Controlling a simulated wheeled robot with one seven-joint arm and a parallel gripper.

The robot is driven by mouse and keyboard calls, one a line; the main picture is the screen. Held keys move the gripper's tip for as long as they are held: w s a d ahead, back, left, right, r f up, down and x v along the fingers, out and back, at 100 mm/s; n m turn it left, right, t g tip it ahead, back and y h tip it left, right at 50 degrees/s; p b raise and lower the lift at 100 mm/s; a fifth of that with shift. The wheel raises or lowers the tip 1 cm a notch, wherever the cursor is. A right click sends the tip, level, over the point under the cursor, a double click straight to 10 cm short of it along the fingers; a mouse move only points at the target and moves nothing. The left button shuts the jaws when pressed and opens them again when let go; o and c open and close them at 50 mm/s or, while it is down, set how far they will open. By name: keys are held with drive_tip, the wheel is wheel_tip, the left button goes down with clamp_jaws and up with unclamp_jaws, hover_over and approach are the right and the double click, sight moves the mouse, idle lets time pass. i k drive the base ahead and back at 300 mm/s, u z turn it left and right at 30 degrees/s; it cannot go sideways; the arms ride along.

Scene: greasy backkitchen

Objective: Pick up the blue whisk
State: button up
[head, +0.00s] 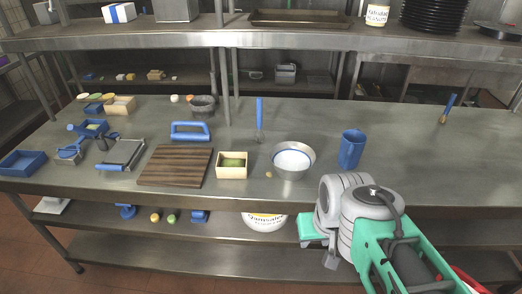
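The blue whisk (259,115) is on the steel table, behind the white bowl and a little to its left. Its long blue handle points to the back and its small, dark wire end is toward me; I cannot tell whether it lies flat or leans. My arm comes in from the lower right in grey and green, in front of the table edge. My gripper (318,240) is at the arm's left end, well short of the whisk and to its right. Its fingers do not show clearly, so its opening cannot be told.
A white bowl (292,160), a wooden box (232,170) and a blue cup (351,150) stand nearer me. A striped board (176,166) and a blue-handled tool (190,131) are left. Another blue-handled tool (449,108) is far right. A shelf (300,40) overhangs the back.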

sight(259, 99)
drive_tip(key=k, duration=0.2)
drive_tip(key=u, duration=1.85)
drive_tip(key=i, duration=1.3)
drive_tip(key=z, duration=2.05)
